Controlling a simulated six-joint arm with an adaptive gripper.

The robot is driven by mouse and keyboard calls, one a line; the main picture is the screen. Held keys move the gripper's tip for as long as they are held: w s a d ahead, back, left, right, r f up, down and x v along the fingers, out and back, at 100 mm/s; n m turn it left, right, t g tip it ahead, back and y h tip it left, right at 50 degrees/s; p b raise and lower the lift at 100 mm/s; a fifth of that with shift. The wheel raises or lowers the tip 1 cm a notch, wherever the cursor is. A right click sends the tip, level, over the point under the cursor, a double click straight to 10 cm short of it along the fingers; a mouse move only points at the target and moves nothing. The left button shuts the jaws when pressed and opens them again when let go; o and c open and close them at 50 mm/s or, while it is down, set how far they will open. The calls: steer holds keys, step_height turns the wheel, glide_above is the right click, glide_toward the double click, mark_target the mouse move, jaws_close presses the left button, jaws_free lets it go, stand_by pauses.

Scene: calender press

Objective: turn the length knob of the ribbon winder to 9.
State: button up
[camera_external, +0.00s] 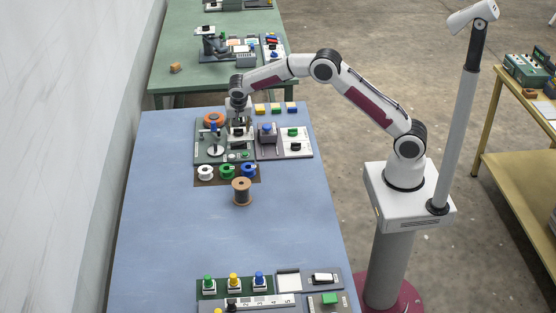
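My gripper (238,118) points down over the right part of this panel, above a small light block with a dark top (239,132). Whether it touches anything, and whether its fingers are open or shut, is too small to tell. I cannot make out the length knob or its scale; my gripper may be covering it.
White (205,173), green (226,172) and blue (249,170) spools stand in front, with a brown spool (242,192) nearer. A grey unit with a blue knob (267,128) is close on the right. The blue table's (205,238) middle is clear.

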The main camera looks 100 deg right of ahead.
mark_target(239, 133)
steer(key=shift+a+r, duration=0.3)
steer(key=shift+r, duration=0.35)
steer(key=shift+v, duration=0.9)
steer(key=a, duration=0.8)
steer(key=s+a, duration=0.1)
steer(key=a, duration=0.3)
steer(key=shift+f, duration=0.15)
steer(key=shift+d, duration=0.1)
